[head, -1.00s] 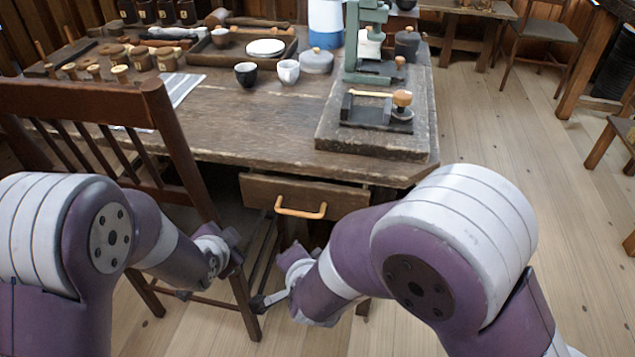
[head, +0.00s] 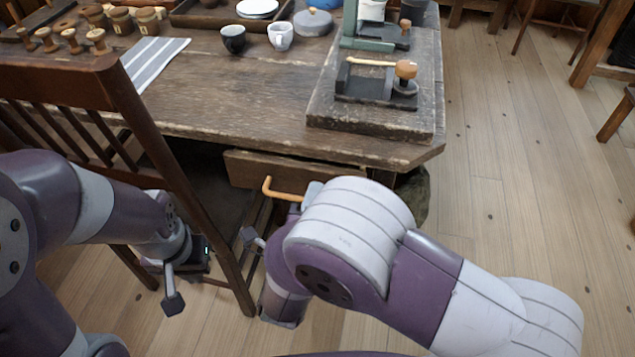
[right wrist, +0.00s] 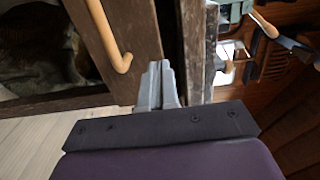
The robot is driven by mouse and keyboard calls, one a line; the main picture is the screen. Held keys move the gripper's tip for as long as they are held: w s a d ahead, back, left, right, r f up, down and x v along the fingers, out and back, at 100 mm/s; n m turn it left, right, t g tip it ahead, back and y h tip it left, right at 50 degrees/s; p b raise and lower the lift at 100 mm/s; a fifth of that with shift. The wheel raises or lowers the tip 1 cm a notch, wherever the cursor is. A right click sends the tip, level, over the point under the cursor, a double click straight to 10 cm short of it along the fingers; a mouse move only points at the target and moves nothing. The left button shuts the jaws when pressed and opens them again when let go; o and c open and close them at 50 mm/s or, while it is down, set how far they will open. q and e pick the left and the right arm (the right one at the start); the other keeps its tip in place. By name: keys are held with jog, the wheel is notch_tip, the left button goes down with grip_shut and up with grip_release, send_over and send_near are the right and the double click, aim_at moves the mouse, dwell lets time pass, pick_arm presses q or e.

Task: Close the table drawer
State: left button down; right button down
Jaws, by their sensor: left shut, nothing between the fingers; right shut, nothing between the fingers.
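The table drawer (head: 240,170) has a brown wooden front with an orange bar handle (head: 268,190), just under the tabletop. How far it stands out is hard to tell. My right arm covers the right part of the drawer and handle in the head view. In the right wrist view, my right gripper (right wrist: 161,68) is shut and empty by the edge of the drawer front (right wrist: 135,30), beside the end of the handle (right wrist: 105,35). Whether it touches is unclear. My left gripper (head: 203,252) is shut and empty, low beside the chair, left of the drawer.
The wooden table (head: 235,105) bears cups, spools and a dark slab (head: 330,118) with a green press. A brown chair (head: 130,95) stands at the left, between my left arm and the table. The floor (head: 490,160) to the right is clear.

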aim_at(323, 167)
jog(key=shift+x, duration=1.45)
jog(key=b+x, duration=0.1)
jog(key=x, duration=0.5)
jog(key=shift+w+f+b, duration=0.15)
jog(key=shift+w+b, duration=0.15)
jog(key=shift+b, duration=0.1)
jog(key=shift+w+d+r, duration=0.1)
jog(key=shift+w+r, duration=0.05)
jog(key=shift+r, duration=0.25)
